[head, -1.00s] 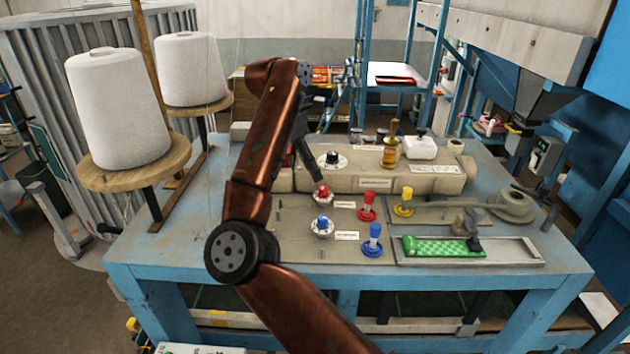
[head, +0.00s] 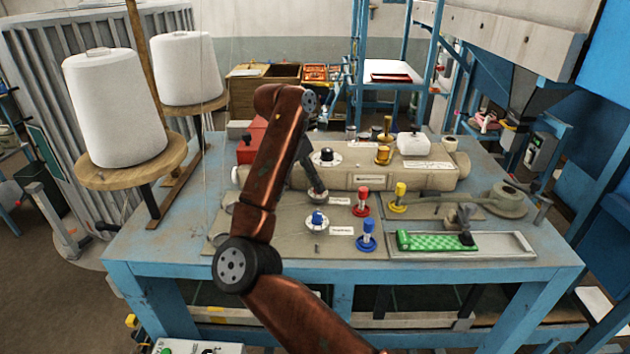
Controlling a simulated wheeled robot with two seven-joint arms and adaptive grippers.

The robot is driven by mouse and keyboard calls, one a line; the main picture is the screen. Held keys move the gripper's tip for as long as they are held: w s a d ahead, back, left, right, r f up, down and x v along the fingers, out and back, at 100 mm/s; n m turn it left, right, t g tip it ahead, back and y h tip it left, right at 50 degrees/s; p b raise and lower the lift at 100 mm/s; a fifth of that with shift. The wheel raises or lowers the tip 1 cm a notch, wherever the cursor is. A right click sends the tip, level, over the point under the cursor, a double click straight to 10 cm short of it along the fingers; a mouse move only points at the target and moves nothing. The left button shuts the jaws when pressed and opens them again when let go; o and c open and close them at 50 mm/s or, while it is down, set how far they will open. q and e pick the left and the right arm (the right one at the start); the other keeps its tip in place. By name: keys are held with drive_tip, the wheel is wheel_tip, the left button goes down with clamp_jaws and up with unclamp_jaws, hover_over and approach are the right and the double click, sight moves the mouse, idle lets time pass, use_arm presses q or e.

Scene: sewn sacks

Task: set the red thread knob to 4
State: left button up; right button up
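The red thread knob is hidden behind my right gripper (head: 317,190). Only part of its round dial base (head: 318,199) shows on the grey panel, left of a small white label (head: 339,200). My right gripper points down at the knob's place, its tips at or around the knob. The fingers are small and dark, so I cannot tell whether they are open or closed on it. The dial's numbers are too small to read. My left gripper is not in view.
A blue knob (head: 318,220) sits just in front, and a black knob (head: 327,156) behind. Red (head: 362,201), yellow (head: 399,196) and blue (head: 367,235) upright posts stand to the right. Two white thread cones (head: 115,108) stand at the left on the blue table (head: 160,250).

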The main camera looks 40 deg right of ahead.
drive_tip(key=shift+s+r, duration=0.1)
drive_tip(key=shift+s, duration=0.1)
drive_tip(key=c, duration=0.3)
clamp_jaws()
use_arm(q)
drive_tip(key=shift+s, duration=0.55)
use_arm(e)
drive_tip(key=shift+n+t+b, duration=0.3)
drive_tip(key=shift+n+b, duration=0.5)
drive_tip(key=shift+b, duration=0.3)
drive_tip(key=n+t+b, duration=0.1)
drive_tip(key=n+b, duration=0.2)
drive_tip(key=b, duration=0.1)
drive_tip(key=shift+s+n+t+b, duration=0.1)
drive_tip(key=shift+n+t+b, duration=0.2)
drive_tip(key=shift+n, duration=0.1)
use_arm(q)
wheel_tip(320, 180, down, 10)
drive_tip(key=b, duration=0.2)
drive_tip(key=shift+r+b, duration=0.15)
drive_tip(key=shift+b, duration=0.25)
use_arm(e)
drive_tip(key=shift+s+n+t, duration=0.1)
drive_tip(key=shift+n+t, duration=0.5)
drive_tip(key=shift+n, duration=1.1)
drive_tip(key=shift+r, duration=0.1)
